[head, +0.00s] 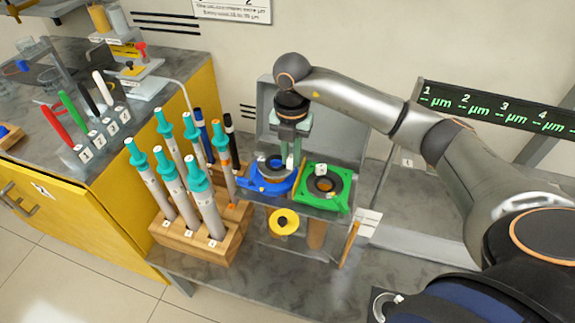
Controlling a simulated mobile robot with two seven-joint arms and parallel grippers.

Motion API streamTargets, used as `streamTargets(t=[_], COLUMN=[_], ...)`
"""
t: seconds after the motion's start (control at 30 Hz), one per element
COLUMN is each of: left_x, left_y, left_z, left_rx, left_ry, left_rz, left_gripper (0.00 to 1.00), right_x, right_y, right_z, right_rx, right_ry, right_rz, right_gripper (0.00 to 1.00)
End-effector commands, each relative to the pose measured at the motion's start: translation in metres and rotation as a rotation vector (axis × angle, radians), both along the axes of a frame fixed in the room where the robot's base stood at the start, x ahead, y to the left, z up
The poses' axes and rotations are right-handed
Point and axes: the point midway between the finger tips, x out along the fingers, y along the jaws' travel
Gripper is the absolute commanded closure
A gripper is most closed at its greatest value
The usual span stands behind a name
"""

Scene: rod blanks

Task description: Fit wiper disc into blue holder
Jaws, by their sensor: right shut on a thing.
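The blue holder (258,184) sits on a grey stand, left of the green holder (336,199). A dark round disc with a tan centre, apparently the wiper disc (266,161), shows at the blue holder's opening. My right gripper (284,159) points down over the blue holder, its fingers shut on this disc. The fingers hide part of the disc and holder, and I cannot tell whether the disc is seated or just above. My left gripper is not in view.
A wooden rack (232,250) of several grey rods with teal caps stands left of the holders. A yellow disc (285,222) is below them. The green holder contains a dark ring. A metal panel stands behind, and the grey bench (290,292) in front is mostly clear.

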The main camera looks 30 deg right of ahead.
Motion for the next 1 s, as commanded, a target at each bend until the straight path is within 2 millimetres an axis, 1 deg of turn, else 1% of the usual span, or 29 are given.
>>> streamTargets(t=[0.03, 0.1, 0.33, 0.53, 0.93, 0.97, 1.0], left_x=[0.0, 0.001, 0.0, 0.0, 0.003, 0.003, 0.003], left_y=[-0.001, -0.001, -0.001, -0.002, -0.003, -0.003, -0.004], left_z=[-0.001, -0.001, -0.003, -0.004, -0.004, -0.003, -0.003], left_rx=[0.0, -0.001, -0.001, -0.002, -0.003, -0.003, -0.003], left_ry=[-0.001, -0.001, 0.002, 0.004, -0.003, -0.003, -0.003], left_rz=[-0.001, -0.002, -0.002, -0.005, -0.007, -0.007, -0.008], left_gripper=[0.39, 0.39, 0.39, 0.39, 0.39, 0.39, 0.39], right_x=[0.005, 0.011, 0.019, 0.02, 0.02, 0.02, 0.02], right_y=[-0.001, -0.001, -0.003, -0.003, -0.003, -0.003, -0.003], right_z=[-0.008, -0.013, -0.024, -0.052, -0.059, -0.058, -0.058], right_rx=[-0.001, 0.001, -0.001, 0.0, -0.001, -0.001, -0.001], right_ry=[0.001, 0.001, 0.001, 0.001, -0.001, -0.001, -0.001], right_rz=[-0.001, 0.0, 0.0, 0.001, 0.001, 0.001, 0.001], right_gripper=[1.0, 1.0, 1.0, 1.0, 1.0, 0.81, 0.77])
